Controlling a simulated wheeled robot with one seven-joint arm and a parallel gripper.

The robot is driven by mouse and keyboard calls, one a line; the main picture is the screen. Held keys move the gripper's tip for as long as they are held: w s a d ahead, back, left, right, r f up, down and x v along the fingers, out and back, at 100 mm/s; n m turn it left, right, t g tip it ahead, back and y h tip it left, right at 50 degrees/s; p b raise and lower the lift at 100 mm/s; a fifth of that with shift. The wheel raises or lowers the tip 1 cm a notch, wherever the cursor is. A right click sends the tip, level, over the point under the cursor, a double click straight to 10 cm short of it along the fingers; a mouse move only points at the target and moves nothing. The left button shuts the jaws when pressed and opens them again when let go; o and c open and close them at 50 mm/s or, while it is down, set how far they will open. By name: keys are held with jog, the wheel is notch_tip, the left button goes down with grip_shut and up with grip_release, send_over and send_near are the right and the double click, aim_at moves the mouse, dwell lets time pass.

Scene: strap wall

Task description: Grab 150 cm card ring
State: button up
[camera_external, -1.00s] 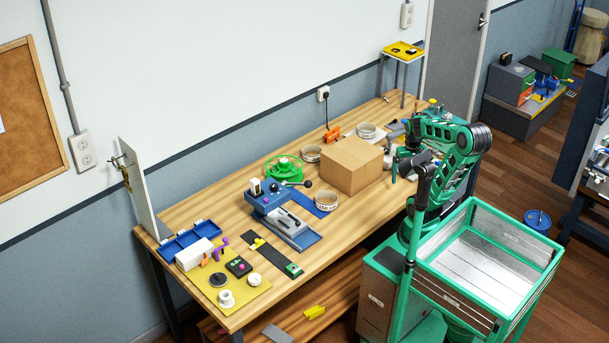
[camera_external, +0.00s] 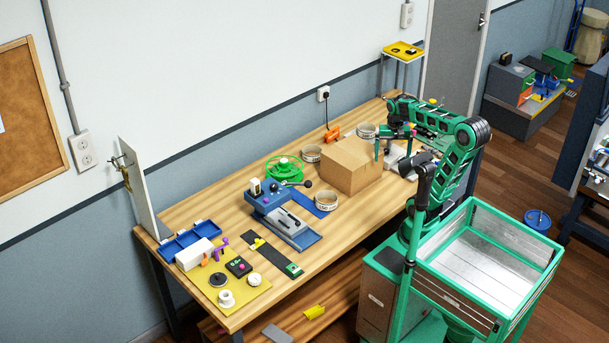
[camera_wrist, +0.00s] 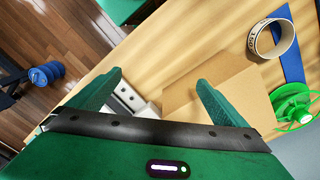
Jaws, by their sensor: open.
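Three pale card rings with dark printed bands stand on the wooden bench: a front ring (camera_external: 327,201) beside a blue strap, a back ring (camera_external: 312,153) left of the cardboard box, and a far ring (camera_external: 366,131) behind the box. My gripper (camera_external: 394,148) is open and empty, above the bench at the box's right side, apart from all three rings. Its fingers (camera_wrist: 159,80) spread over the box edge in the wrist view.
The cardboard box (camera_external: 345,168) stands between my gripper and the front and back rings. A green reel (camera_external: 285,168) and a blue press-like device (camera_external: 283,212) are left of the front ring.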

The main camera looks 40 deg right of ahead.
jog(key=w+a+m, duration=0.1)
jog(key=w+a, duration=0.2)
jog(key=w+a+m, duration=0.1)
jog(key=w+a, duration=0.2)
jog(key=a, duration=0.1)
jog(key=w+a+m, duration=0.1)
jog(key=w+a, duration=0.2)
jog(key=a, duration=0.1)
jog(key=shift+w+a+m, duration=0.1)
jog(key=shift+w+m, duration=0.15)
jog(key=shift+m, duration=0.05)
jog(key=w+a+f+m, duration=0.1)
jog(key=w+a+m, duration=0.1)
jog(key=a, duration=0.5)
jog(key=w+a+f+m, duration=0.1)
jog(key=w+a+m, duration=0.1)
jog(key=a, duration=0.5)
send_near(327, 197)
jog(key=s+a, duration=0.1)
jog(key=s+a+f, duration=0.1)
jog(key=shift+s+a, duration=0.2)
jog(key=shift+s, duration=0.15)
jog(key=shift+f, duration=2.95)
jog(key=c, duration=1.1)
